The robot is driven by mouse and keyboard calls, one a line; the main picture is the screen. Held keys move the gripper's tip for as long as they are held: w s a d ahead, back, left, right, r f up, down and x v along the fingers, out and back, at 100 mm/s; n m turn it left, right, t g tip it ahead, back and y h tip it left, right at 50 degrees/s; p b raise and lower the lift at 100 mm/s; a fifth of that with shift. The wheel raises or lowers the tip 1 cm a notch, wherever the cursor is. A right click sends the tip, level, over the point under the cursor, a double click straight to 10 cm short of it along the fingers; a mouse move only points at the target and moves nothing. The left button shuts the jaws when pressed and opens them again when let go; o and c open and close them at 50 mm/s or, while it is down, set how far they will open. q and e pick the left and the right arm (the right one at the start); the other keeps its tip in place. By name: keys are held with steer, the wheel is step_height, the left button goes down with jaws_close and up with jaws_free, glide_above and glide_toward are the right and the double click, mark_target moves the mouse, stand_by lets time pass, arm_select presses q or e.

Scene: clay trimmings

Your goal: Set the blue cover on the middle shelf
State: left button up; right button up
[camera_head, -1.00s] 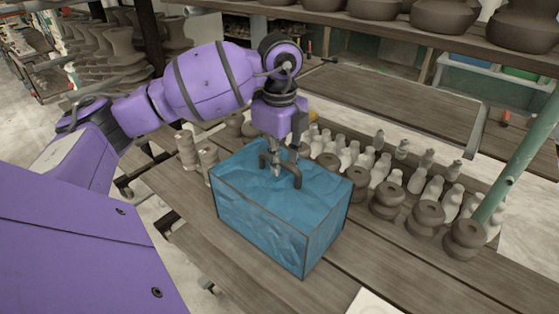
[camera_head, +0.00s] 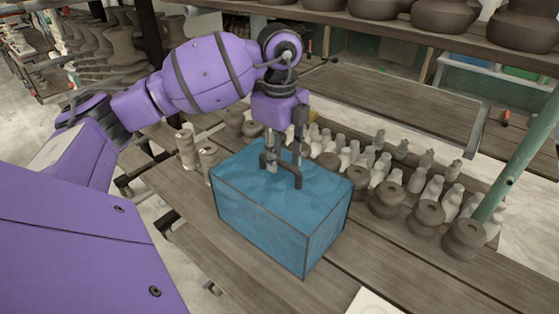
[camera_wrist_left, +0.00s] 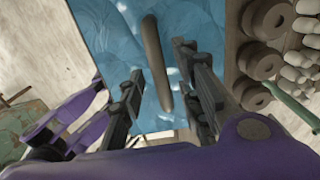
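The blue cover (camera_head: 285,210) is a box shape with dark edges and a dark arched handle (camera_head: 283,168) on top. It stands on the wooden table. My left gripper (camera_head: 284,163) points down at the handle. In the left wrist view my left gripper (camera_wrist_left: 168,95) is open, with the handle (camera_wrist_left: 157,62) between its spread fingers and the blue cover (camera_wrist_left: 105,35) below. I cannot tell whether a finger touches the handle. Wooden shelf boards show behind: an upper one (camera_head: 400,30) and a lower one (camera_head: 390,98). I cannot tell which is the middle shelf. My right gripper is not in view.
Several small pale bottles (camera_head: 388,170) and brown clay pieces (camera_head: 425,217) stand in rows close to the right of the cover. Pale stacked pieces (camera_head: 187,148) stand to its left. A green post (camera_head: 515,170) rises at right. The lower board is largely bare.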

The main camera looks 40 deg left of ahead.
arm_select(q)
step_height(320, 180, up, 10)
steer(key=shift+r, duration=0.25)
steer(key=shift+f, duration=0.1)
